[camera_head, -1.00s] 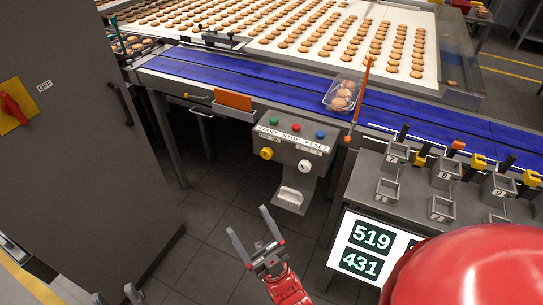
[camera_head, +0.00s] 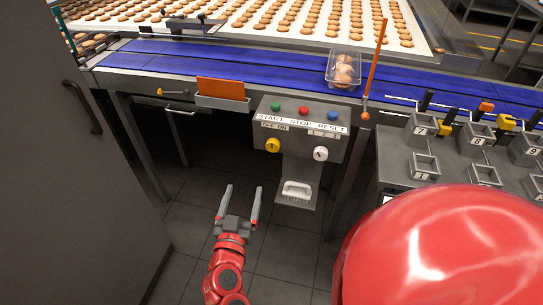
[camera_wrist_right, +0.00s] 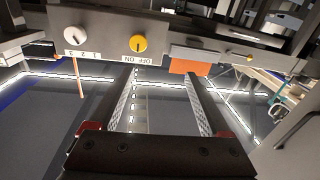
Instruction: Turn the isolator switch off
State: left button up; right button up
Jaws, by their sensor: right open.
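The control box (camera_head: 300,125) under the conveyor carries a yellow knob (camera_head: 273,145) below an "OFF ON" label and a white knob (camera_head: 320,153) to its right. The yellow knob also shows in the right wrist view (camera_wrist_right: 138,43), upside down. My right gripper (camera_head: 240,188) is open and empty, below and left of the box, apart from it. Its two fingers also show in the right wrist view (camera_wrist_right: 158,76), with nothing between them. The red handle on a yellow plate, seen earlier on the grey cabinet (camera_head: 70,190), is now out of view. My left gripper is not in view.
Green, red and blue buttons (camera_head: 303,111) line the top of the box. The blue conveyor (camera_head: 220,65) carries a clear tray (camera_head: 331,82) of biscuits. An orange rod (camera_head: 375,62) stands beside it. Numbered holders (camera_head: 424,165) are at the right. Floor around my right gripper is clear.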

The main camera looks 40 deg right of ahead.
jog(key=s+d+m+g+h, duration=0.1)
jog(key=s+d+m+g, duration=0.1)
jog(key=p, duration=0.3)
send_near(272, 149)
jog(key=x, duration=0.8)
jog(key=shift+d+r, duration=0.1)
jog(key=shift+d, duration=0.05)
jog(key=shift+w+d, duration=0.4)
jog(key=shift+w, duration=0.05)
grip_shut()
